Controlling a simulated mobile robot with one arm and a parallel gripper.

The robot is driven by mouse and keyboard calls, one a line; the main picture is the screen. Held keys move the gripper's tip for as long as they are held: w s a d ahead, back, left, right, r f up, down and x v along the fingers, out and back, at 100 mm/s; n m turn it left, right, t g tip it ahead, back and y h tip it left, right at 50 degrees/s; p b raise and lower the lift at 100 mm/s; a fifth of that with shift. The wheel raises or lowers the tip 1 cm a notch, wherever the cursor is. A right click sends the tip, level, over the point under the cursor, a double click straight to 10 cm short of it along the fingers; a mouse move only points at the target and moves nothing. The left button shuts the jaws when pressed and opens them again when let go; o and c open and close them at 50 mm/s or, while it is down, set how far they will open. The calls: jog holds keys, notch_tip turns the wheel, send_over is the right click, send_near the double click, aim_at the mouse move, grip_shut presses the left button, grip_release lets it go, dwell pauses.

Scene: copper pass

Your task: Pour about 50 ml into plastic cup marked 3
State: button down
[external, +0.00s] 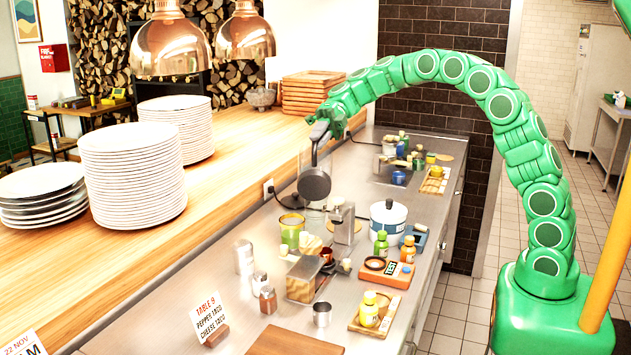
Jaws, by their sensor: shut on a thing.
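My gripper (328,126) is above the steel counter, at the end of the green arm. It is shut on the handle of a dark grey round pan or ladle (314,184), which hangs down below it. The bowl part is upright on edge and looks clear of the counter. I cannot make out a cup marked 3 in this view. A clear container (301,282) and a small metal cup (322,314) stand on the counter, and no number is readable on them. A yellow-rimmed vessel (291,219) stands below and left of the pan.
A grater (343,223), a white pot (388,218), an orange scale (386,272) and several small bottles crowd the steel counter (225,290). Stacked plates (130,175) stand on the wooden shelf at left. Copper lamps (170,47) hang above it. Wooden trays (312,92) are stacked behind.

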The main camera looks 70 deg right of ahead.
aim_at(320, 164)
jog(key=shift+w+d+f, duration=0.1)
jog(key=shift+w+d, duration=0.05)
jog(key=shift+d, duration=0.1)
jog(key=shift+s+a, duration=0.25)
jog(key=shift+a, duration=0.1)
jog(key=shift+w+d+f+y+p, duration=0.15)
jog(key=shift+d+f+y+p, duration=0.15)
jog(key=shift+d+y+p, duration=0.1)
dwell(1.4)
jog(key=a, duration=0.1)
jog(key=s+a+r+h, duration=0.1)
jog(key=shift+s+a+r+h, duration=0.2)
jog(key=shift+a+r+h, duration=0.1)
jog(key=shift+a, duration=0.1)
jog(key=shift+s+a+f+n+h, duration=0.15)
jog(key=shift+a+n+h, duration=0.15)
jog(key=shift+a+h, duration=0.1)
jog(key=shift+a+t, duration=0.1)
jog(key=shift+t, duration=0.2)
